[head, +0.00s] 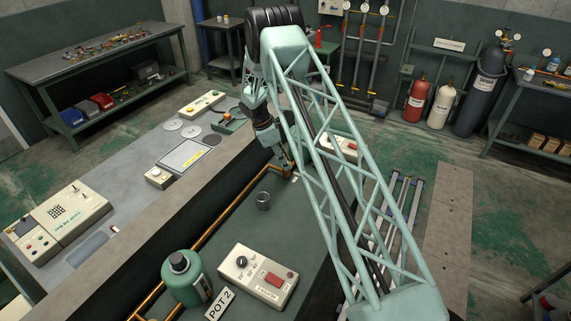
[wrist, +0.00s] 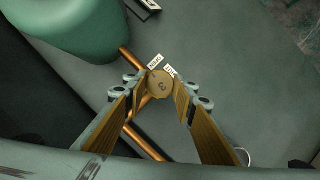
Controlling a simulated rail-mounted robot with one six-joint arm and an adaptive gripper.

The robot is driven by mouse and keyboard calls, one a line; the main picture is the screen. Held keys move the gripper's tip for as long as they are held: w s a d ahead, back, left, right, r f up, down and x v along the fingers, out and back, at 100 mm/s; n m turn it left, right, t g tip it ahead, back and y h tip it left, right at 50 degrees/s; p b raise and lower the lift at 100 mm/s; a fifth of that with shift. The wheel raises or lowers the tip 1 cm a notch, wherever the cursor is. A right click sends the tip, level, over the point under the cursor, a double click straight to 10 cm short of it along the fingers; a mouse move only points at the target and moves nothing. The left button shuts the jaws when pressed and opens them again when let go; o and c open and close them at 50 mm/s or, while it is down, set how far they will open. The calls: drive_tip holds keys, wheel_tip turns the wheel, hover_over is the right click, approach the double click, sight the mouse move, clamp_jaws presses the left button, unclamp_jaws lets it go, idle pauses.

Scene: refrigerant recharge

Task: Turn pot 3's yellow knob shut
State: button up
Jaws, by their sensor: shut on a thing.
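A round yellow-brass knob (wrist: 160,84) marked with a 3 shows in the wrist view, its digit turned nearly upside down. In the head view my gripper (head: 287,164) is down at the far end of the copper pipe, and the knob is hidden there. A green rounded vessel (wrist: 75,25) is at the upper left of the wrist view.
The copper pipe (head: 213,226) runs along the bench. A metal cup (head: 263,201) stands right of it. Nearer are a green pot (head: 185,280) with a POT 2 sign (head: 219,303) and a beige control box (head: 258,276). Dark bench surface between them is clear.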

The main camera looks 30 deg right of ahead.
drive_tip(key=m+b, duration=0.1)
drive_tip(key=m, duration=0.1)
drive_tip(key=m+g+b, duration=0.1)
drive_tip(key=b, duration=0.1)
drive_tip(key=shift+w+d+f+m+y, duration=0.15)
drive_tip(key=shift+m+y, duration=0.25)
drive_tip(key=m+g+y+b, duration=0.1)
drive_tip(key=m+b, duration=0.1)
drive_tip(key=m, duration=0.1)
drive_tip(key=shift+m+b, duration=0.3)
drive_tip(key=shift+m, duration=0.1)
drive_tip(key=m+y+b, duration=0.1)
drive_tip(key=m, duration=0.1)
drive_tip(key=m+g+b, duration=0.1)
drive_tip(key=m, duration=0.1)
drive_tip(key=shift+d+y, duration=0.15)
drive_tip(key=shift+y, duration=0.25)
drive_tip(key=m, duration=0.2)
drive_tip(key=m+y+b, duration=0.1)
drive_tip(key=m, duration=0.1)
drive_tip(key=shift+m+y, duration=0.3)
drive_tip(key=o, duration=0.8)
drive_tip(key=shift+o, duration=0.2)
drive_tip(key=shift+w+d+r, duration=0.1)
drive_tip(key=shift+r, duration=0.15)
